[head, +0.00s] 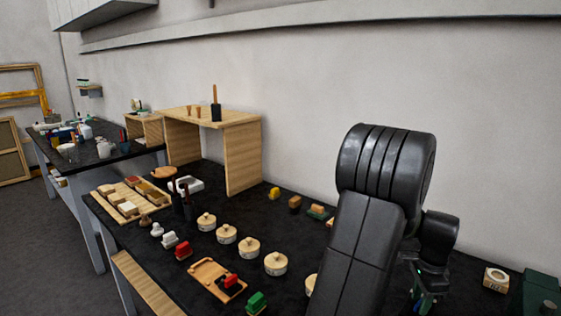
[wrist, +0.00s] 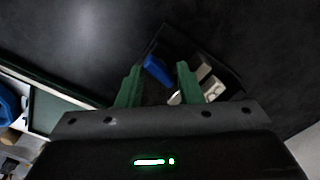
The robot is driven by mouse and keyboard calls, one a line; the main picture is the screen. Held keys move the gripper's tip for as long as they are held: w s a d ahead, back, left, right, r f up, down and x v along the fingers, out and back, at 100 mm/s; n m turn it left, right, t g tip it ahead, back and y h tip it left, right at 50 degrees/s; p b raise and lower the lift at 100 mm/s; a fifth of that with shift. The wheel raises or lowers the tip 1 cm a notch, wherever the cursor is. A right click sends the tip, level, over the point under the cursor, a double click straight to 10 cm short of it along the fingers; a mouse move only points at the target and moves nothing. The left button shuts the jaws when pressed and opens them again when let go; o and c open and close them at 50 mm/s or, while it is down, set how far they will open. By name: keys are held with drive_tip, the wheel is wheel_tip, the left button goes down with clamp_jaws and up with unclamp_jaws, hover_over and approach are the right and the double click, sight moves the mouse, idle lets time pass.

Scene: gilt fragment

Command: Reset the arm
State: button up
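My gripper (wrist: 159,68) shows in the wrist view with two green fingers spread apart, open and with nothing clearly held. A blue piece (wrist: 157,69) appears between the fingertips, seemingly beyond them in a dark tray (wrist: 222,70). Pale blocks (wrist: 204,82) lie in that tray, partly behind the right finger. In the head view my black arm rises at the right over the dark bench. There my gripper is mostly hidden behind the arm, with only a bit of green showing low down.
The dark bench (head: 150,235) holds several round wooden pots (head: 249,247), a wooden tray (head: 207,275), red (head: 184,250) and green (head: 257,302) stamp-like blocks, and a wooden riser (head: 243,158). A pale block (head: 496,279) and a dark green box (head: 541,289) sit at the right. The wall stands close behind.

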drive_tip(key=m, duration=0.7)
drive_tip(key=shift+b, duration=0.35)
drive_tip(key=shift+r, duration=1.4)
